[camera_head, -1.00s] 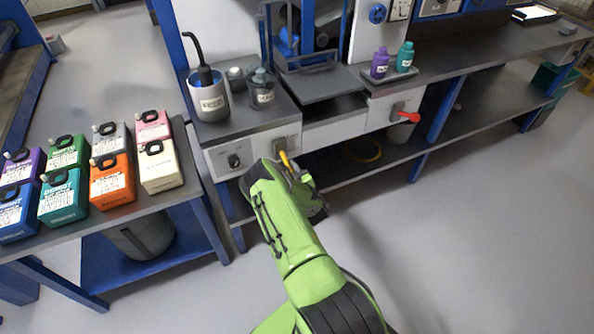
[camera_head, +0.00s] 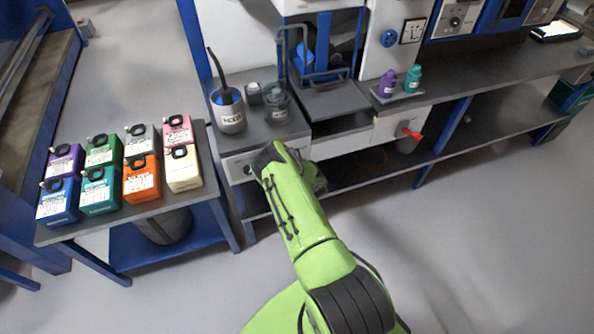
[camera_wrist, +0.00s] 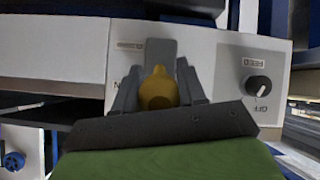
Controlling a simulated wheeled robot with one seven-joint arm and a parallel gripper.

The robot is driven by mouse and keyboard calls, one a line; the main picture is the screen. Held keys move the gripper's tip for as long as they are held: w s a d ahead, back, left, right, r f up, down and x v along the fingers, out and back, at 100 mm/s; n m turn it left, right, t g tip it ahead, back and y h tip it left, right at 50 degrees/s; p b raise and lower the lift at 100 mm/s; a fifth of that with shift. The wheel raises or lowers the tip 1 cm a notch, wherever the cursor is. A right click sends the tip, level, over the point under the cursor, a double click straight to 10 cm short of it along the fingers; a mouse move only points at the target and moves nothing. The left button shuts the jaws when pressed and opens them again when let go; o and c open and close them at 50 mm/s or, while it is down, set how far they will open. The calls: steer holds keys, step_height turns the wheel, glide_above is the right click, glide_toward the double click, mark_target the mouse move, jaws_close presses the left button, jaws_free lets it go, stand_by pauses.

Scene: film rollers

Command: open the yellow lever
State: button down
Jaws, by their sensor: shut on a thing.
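The yellow lever (camera_wrist: 158,90) shows in the wrist view on a white front panel (camera_wrist: 205,62), with a grey plate behind its upper part. My gripper (camera_wrist: 158,98) is shut on the lever, with one dark finger on each side of it. In the head view my green arm reaches to the same panel (camera_head: 237,165) below the bench top. There the arm hides the yellow lever and the fingertips.
A black knob (camera_wrist: 258,86) sits right of the lever in the wrist view. A red lever (camera_head: 412,134) is farther right along the bench. Several canisters (camera_head: 141,178) stand on the left table. Open floor lies at the right front.

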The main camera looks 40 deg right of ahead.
steer(key=shift+w+r, duration=0.3)
steer(key=shift+r, duration=0.15)
steer(key=c, duration=0.7)
jaws_free()
steer(key=shift+f, duration=0.1)
steer(key=shift+s, duration=0.1)
steer(key=shift+f, duration=0.1)
steer(key=shift+s, duration=0.2)
steer(key=p+v, duration=1.2)
steer(key=v, duration=0.3)
steer(key=shift+s+a, duration=0.15)
steer(key=shift+s, duration=0.05)
